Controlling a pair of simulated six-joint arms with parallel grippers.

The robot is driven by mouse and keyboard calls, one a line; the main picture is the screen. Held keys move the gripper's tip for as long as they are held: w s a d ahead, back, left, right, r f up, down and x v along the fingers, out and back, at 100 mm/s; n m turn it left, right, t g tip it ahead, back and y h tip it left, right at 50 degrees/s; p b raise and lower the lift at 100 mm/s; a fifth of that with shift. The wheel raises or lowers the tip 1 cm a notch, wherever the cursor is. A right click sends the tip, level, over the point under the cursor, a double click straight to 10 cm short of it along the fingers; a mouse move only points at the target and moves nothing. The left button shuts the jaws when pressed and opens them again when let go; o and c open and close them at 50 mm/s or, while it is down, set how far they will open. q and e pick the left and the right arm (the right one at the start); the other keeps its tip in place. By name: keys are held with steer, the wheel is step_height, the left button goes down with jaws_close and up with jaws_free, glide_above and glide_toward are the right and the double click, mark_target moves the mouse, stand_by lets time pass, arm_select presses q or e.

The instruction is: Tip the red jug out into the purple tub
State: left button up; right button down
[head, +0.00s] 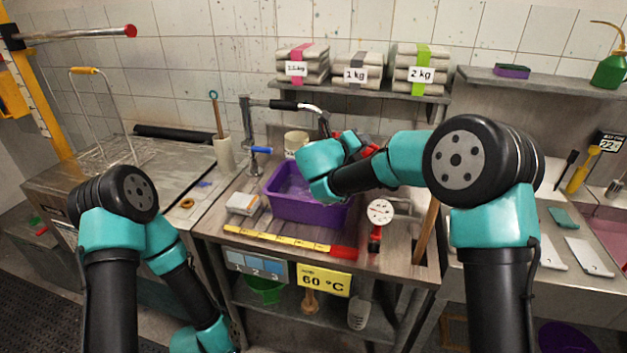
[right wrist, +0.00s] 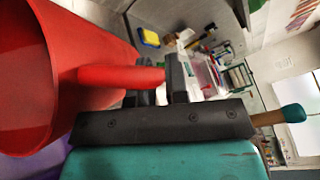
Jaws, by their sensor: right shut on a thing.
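The purple tub (head: 296,210) stands on the bench in the middle of the head view, partly covered by my right wrist. What shows of its inside is purple. My right gripper (right wrist: 157,84) is shut on the handle of the red jug (right wrist: 95,40). In the right wrist view the jug lies well over on its side, with its wide mouth toward the left edge. A purple patch (right wrist: 35,166) shows below the mouth. In the head view only bits of the jug (head: 369,150) show behind my right wrist. I see no liquid leaving it. My left gripper is out of the picture.
A tap (head: 283,105) and a pale cup (head: 296,139) stand behind the tub. A dial gauge (head: 380,212) is to its right and a yellow strip (head: 275,238) in front. A shelf above holds labelled bundles (head: 357,72). The metal top at left is mostly clear.

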steer(key=shift+a+r+t+h, duration=0.15)
steer(key=shift+a+t+h, duration=0.15)
steer(key=shift+a, duration=0.1)
stand_by(1.9)
steer(key=shift+a+n+t+h+b, duration=0.45)
steer(key=shift+a+n+b, duration=0.35)
steer(key=shift+a, duration=0.65)
stand_by(2.1)
steer(key=shift+a+f+n+t+h, duration=0.25)
steer(key=shift+a+n+t+h, duration=0.15)
steer(key=shift+a, duration=0.25)
stand_by(1.5)
